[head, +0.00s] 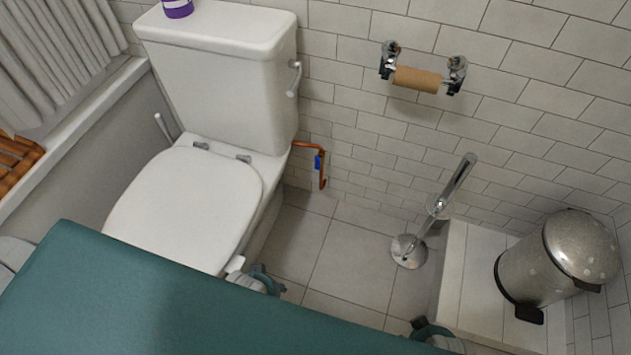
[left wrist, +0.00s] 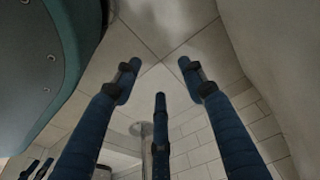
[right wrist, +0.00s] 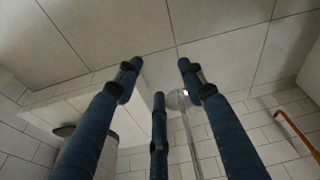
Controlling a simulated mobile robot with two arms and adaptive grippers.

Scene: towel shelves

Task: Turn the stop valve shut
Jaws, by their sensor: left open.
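The stop valve has a small blue handle (head: 318,162) on a copper pipe (head: 323,180) that comes out beside the toilet, low by the tiled wall. The copper pipe also shows at the right edge of the right wrist view (right wrist: 296,132); the blue handle cannot be made out there. My left gripper (head: 268,282) is beside the toilet, nearer to me than the valve and apart from it. In the left wrist view its fingers (left wrist: 160,73) are spread and empty. My right gripper (head: 432,332) is low at the right, partly cut off. Its fingers (right wrist: 160,73) are spread and empty.
The toilet (head: 185,205) stands left of the valve. A chrome brush stand (head: 410,250) stands on the floor to its right. A metal bin (head: 560,260) sits on a tiled ledge (head: 452,270) at the right. The floor (head: 345,262) between toilet and brush stand is clear.

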